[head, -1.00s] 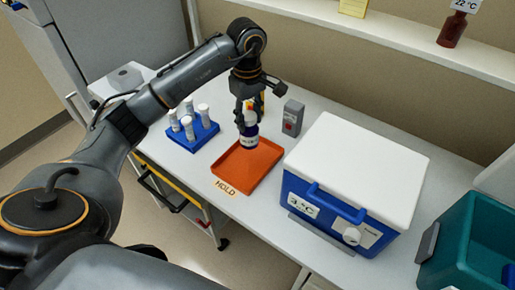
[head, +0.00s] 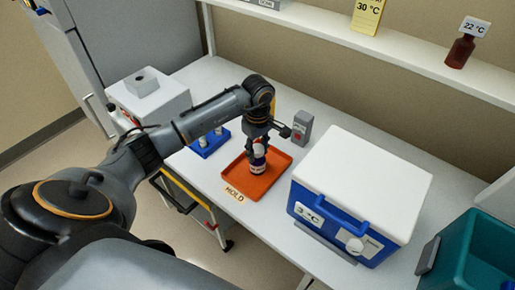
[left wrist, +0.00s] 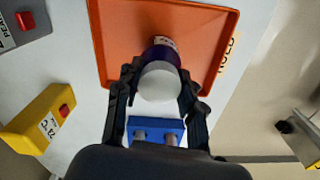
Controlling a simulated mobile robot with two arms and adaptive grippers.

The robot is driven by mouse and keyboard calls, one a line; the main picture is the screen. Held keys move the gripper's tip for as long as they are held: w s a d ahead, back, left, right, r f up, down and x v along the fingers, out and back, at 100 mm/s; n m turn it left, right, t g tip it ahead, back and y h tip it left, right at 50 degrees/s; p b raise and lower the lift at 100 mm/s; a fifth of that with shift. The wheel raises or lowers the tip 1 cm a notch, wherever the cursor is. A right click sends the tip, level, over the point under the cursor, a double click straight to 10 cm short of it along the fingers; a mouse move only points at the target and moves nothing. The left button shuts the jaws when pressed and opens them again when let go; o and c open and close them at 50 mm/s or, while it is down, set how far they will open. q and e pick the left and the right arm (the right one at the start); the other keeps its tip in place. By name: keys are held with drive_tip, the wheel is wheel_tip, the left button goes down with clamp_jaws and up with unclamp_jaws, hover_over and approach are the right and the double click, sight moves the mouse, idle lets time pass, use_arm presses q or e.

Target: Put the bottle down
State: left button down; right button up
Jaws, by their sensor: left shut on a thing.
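The bottle (head: 258,160) is small and dark blue with a white cap and a pale label. My left gripper (head: 259,146) is shut on it near the cap and holds it about upright over the orange HOLD tray (head: 283,160). In the left wrist view the white cap of the bottle (left wrist: 160,82) sits between the two fingers of the gripper (left wrist: 158,92), with the orange tray (left wrist: 205,28) beyond. I cannot tell whether the bottle's base touches the tray floor. My right gripper is not in view.
A blue rack (head: 212,146) with white-capped vials stands left of the tray, partly behind my arm. A grey device (head: 302,127) with a red button stands behind it. A white-lidded blue cooler (head: 364,180) is to the right. A yellow device (left wrist: 40,118) shows in the left wrist view.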

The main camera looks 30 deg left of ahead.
use_arm(q)
drive_tip(key=shift+f, duration=0.1)
drive_tip(key=c, duration=1.3)
unclamp_jaws()
drive_tip(key=o, duration=0.4)
drive_tip(key=shift+o, duration=0.5)
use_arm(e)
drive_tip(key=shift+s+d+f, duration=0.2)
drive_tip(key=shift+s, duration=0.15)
